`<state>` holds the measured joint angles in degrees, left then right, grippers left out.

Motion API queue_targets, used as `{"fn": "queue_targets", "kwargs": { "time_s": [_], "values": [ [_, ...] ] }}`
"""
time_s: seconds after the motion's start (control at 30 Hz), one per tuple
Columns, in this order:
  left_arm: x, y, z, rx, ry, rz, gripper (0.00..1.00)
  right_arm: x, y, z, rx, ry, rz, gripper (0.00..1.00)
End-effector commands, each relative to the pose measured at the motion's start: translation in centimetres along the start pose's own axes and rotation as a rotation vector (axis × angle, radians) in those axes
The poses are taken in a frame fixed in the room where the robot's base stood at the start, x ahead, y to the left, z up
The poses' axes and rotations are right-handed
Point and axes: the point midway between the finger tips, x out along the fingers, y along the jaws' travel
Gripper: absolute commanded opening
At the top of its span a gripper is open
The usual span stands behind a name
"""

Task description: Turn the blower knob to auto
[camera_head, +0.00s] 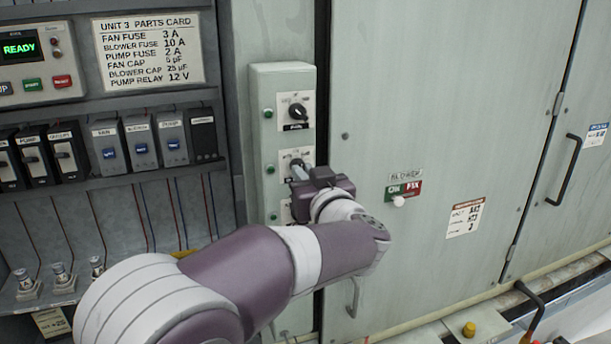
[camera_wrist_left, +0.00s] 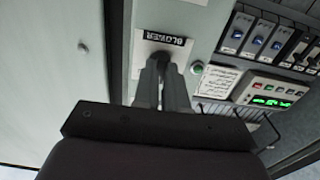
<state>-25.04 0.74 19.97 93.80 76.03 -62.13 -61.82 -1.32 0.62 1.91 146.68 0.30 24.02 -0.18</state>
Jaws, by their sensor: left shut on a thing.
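The blower knob (camera_head: 296,164) is the middle one on a narrow pale grey switch box (camera_head: 265,95). It is dark and mostly covered by the fingers, so its pointing direction cannot be read. The left wrist view shows the "BLOWER" label plate (camera_wrist_left: 165,38) just beyond the fingertips. My left gripper (camera_head: 300,172) is shut on the knob, with both fingers reaching the panel face; its fingers also show in the left wrist view (camera_wrist_left: 161,68). My right gripper is not in view.
Another knob (camera_head: 298,112) sits above, and a lower plate (camera_head: 286,212) is partly hidden by my arm. Green lamps run down the box's left side. A breaker shelf (camera_head: 130,100) is at left. A flat grey door (camera_head: 400,100) with a blower OK/FIX tag (camera_head: 404,190) is at right.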

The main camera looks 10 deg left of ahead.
Motion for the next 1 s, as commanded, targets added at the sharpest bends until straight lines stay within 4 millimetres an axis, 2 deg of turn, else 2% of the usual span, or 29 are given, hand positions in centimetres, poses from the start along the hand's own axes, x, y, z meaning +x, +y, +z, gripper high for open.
{"fn": "queue_targets", "kwargs": {
  "time_s": [0.27, 1.0],
  "values": [
    [0.0, 0.0, 0.3, -0.087, -0.001, 0.0, 0.0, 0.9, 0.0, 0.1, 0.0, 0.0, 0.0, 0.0],
    [0.0, 0.1, 0.3, -0.667, 0.0, 0.0, 0.0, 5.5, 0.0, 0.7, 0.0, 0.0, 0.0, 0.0]
  ]
}}
